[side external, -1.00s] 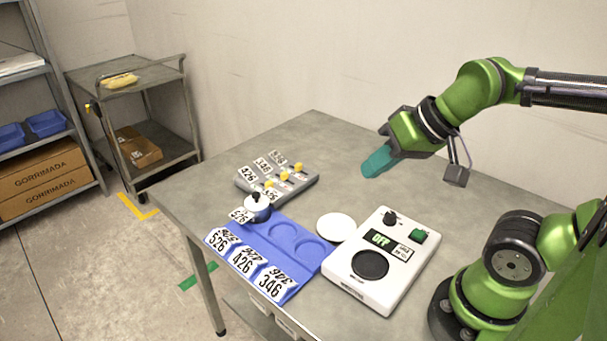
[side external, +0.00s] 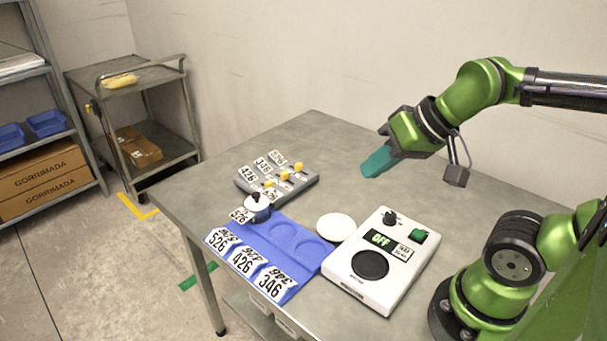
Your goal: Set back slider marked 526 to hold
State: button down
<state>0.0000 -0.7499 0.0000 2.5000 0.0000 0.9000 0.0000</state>
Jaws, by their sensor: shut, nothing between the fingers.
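The grey slider block (side external: 304,186) stands on the table, left of centre. Its three tags, along the back-left side, appear to read 426 (side external: 248,174), 346 (side external: 262,164) and 526 (side external: 278,157). Three yellow knobs sit on it; the farthest-right knob (side external: 299,167) appears to be in the row of the 526 tag. My gripper (side external: 376,163), with teal fingers, is shut and empty. It is above the table, right of the block and apart from it.
A blue tray (side external: 262,247) with round recesses and number tags lies in front of the block. A white disc (side external: 336,227) and a white scale showing OFF (side external: 410,265) are to the right.

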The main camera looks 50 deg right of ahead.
dwell(0.4)
jog(key=c, duration=1.7)
grip_release()
jog(key=shift+o, duration=1.1)
jog(key=shift+d+f, duration=0.1)
jog(key=shift+f, duration=0.2)
jog(key=o, duration=0.5)
jog(key=w, duration=0.2)
jog(key=w+d+f+g, duration=0.1)
jog(key=shift+m, duration=0.3)
jog(key=w+d+g, duration=0.1)
jog(key=w+d, duration=0.1)
jog(key=w, duration=0.3)
jog(key=w+d+g, duration=0.1)
jog(key=w+d, duration=0.1)
jog(key=w, duration=0.3)
jog(key=w+d+g+h, duration=0.1)
jog(key=w+d, duration=0.1)
jog(key=w, duration=0.3)
jog(key=shift+d+r, duration=0.25)
jog(key=shift+d, duration=0.15)
jog(key=n+g+h, duration=0.1)
jog(key=n+g, duration=0.2)
jog(key=n, duration=0.2)
send_over(300, 165)
jog(key=shift+f, duration=2.15)
notch_tip(300, 165, down, 17)
jog(key=shift+w+r, duration=0.1)
jog(key=shift+r, duration=0.1)
